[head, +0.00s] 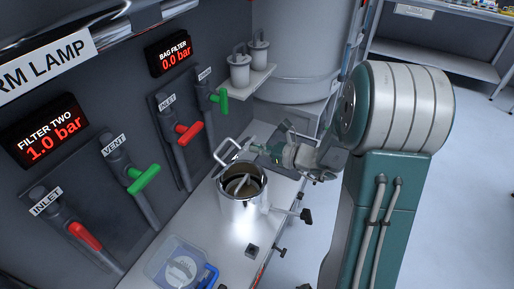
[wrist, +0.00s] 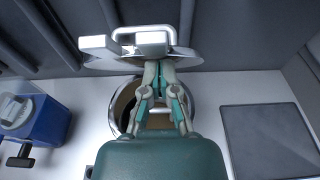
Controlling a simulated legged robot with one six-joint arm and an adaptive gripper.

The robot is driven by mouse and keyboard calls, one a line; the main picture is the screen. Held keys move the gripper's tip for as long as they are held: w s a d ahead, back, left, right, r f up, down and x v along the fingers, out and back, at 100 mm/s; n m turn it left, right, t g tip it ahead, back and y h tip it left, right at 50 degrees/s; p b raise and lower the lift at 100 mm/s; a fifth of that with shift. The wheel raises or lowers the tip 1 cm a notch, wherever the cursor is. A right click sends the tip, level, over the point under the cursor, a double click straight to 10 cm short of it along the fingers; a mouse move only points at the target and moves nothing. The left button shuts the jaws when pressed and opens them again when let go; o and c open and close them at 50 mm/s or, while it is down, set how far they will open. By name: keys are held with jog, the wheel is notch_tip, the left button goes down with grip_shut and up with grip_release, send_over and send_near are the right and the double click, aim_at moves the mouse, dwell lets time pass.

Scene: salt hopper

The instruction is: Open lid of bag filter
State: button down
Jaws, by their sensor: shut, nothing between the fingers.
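The bag filter (head: 242,215) is a shiny steel pot on the white bench, and its open mouth shows a dark inside with a bar-like shape in it. Its lid (wrist: 100,58) is tilted up at the far side of the mouth in the wrist view, with a loop handle (wrist: 143,33). The handle also shows in the head view (head: 226,146). My gripper (wrist: 159,66) is shut and empty, above the mouth with its fingertips at the lid's lower part. I cannot tell whether they touch it. In the head view my gripper (head: 258,148) is beside the lid, partly unclear.
Red and green valve handles (head: 188,133) line the grey wall at left, under a BAG FILTER display (head: 169,53) reading 0.0 bar. A clear-and-blue container (head: 181,266) stands at the bench's near end. A dark flat plate (wrist: 268,141) lies right of the pot in the wrist view.

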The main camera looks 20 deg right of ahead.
jog(key=w+a+r+g+h, duration=0.4)
jog(key=w+a+r, duration=0.1)
jog(key=w+a, duration=0.3)
jog(key=shift+w+r, duration=0.15)
jog(key=shift+r, duration=0.25)
dwell(0.5)
